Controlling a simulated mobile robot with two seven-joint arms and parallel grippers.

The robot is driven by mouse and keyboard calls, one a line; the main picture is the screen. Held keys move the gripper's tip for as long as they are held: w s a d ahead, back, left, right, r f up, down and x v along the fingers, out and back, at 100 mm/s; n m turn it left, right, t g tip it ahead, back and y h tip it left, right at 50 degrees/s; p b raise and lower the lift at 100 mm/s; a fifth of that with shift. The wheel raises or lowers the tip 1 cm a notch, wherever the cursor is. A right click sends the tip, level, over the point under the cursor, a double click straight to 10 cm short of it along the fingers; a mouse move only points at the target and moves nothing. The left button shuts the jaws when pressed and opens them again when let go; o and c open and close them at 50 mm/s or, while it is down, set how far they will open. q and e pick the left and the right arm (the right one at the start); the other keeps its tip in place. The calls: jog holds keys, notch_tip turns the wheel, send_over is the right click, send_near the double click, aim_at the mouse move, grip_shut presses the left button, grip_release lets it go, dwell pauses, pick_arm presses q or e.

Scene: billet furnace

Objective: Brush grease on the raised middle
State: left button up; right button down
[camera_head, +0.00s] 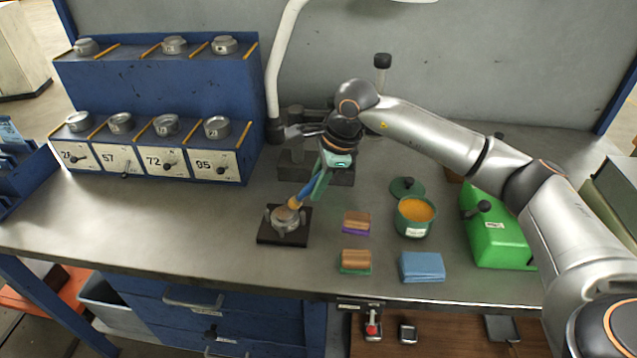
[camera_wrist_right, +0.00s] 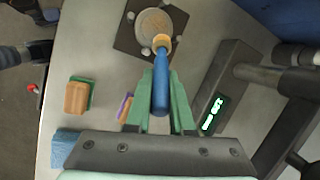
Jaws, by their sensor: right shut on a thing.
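A round metal part (camera_head: 284,221) with small lugs sits on a black square plate (camera_head: 268,239) on the bench. Its raised middle also shows in the right wrist view (camera_wrist_right: 152,22) with a brownish, speckled top. My right gripper (camera_head: 314,189) is above and to the right of the part, its green fingers shut on the blue handle of a brush (camera_head: 300,196). The brush (camera_wrist_right: 161,92) points down at the part, and its orange head overlaps the edge of the raised middle; I cannot tell whether it touches. A green pot (camera_head: 414,228) holds orange grease (camera_head: 416,209). My left gripper is not visible.
Two brown-topped blocks (camera_head: 356,222) (camera_head: 355,261), a blue cloth (camera_head: 422,267) and a green box (camera_head: 494,240) lie to the right. The pot's lid (camera_head: 407,187) lies behind it. A blue rack (camera_head: 155,80) with metal parts stands back left. The bench's front left is clear.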

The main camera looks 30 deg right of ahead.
jog(key=shift+s+a, duration=0.5)
jog(key=shift+a, duration=2)
jog(key=d, duration=0.2)
jog(key=w+d+b, duration=0.1)
jog(key=d, duration=0.2)
jog(key=shift+w+d+b, duration=0.15)
jog(key=shift+d+b, duration=0.15)
jog(key=shift+d, duration=0.05)
jog(key=shift+a, duration=0.1)
jog(key=shift+s+a+f, duration=0.1)
jog(key=shift+s+a, duration=0.1)
jog(key=shift+a, duration=0.75)
jog(key=shift+s+a+r, duration=0.1)
jog(key=shift+s+a, duration=0.15)
jog(key=shift+a, duration=0.65)
jog(key=shift+s+a+f, duration=0.1)
jog(key=shift+s+a, duration=0.1)
jog(key=shift+a, duration=0.75)
notch_tip(320, 180, up, 6)
jog(key=p, duration=0.4)
